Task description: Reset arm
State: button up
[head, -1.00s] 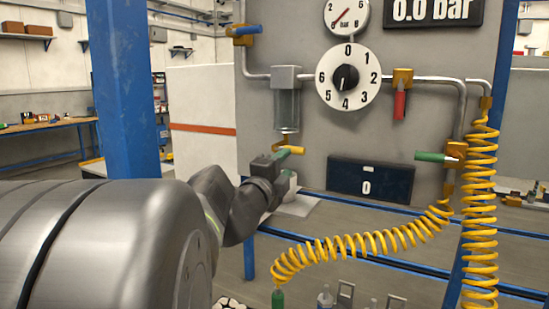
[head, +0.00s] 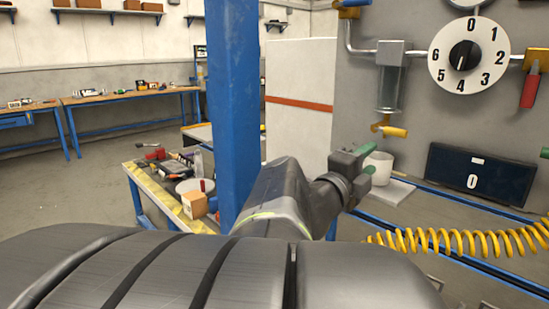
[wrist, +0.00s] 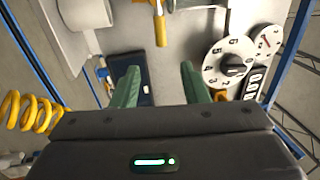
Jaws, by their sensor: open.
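My gripper (head: 372,160) is at the end of my arm in the head view, left of and below a yellow-handled valve (head: 392,131) under a clear filter bowl (head: 388,88). Its two green fingers are spread apart in the wrist view (wrist: 160,70), with nothing held between them. The yellow handle also shows in the wrist view (wrist: 160,28), beyond the fingertips. My arm reaches forward and to the right, bent near the wrist.
A white cup (head: 383,165) stands behind the gripper. The grey panel carries a numbered dial (head: 495,50), a red handle (head: 529,90) and a dark blue display box (head: 470,180). A blue post (head: 232,90) stands left of my wrist. A yellow coiled hose (head: 470,242) hangs lower right.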

aim_at(397, 131)
jog(key=x, duration=1.3)
jog(key=shift+w+d+b, duration=0.1)
jog(key=shift+d+b, duration=0.1)
jog(key=shift+b, duration=0.2)
jog(key=shift+r, duration=0.1)
jog(key=v, duration=1.3)
jog(key=x, duration=1.3)
jog(key=shift+d+r+p, duration=0.1)
jog(key=shift+r+p, duration=0.15)
jog(key=shift+p, duration=0.1)
jog(key=shift+r+n+p, duration=0.25)
jog(key=shift+n+p, duration=0.35)
jog(key=shift+n, duration=0.5)
jog(key=shift+a+f, duration=0.1)
jog(key=shift+a, duration=0.1)
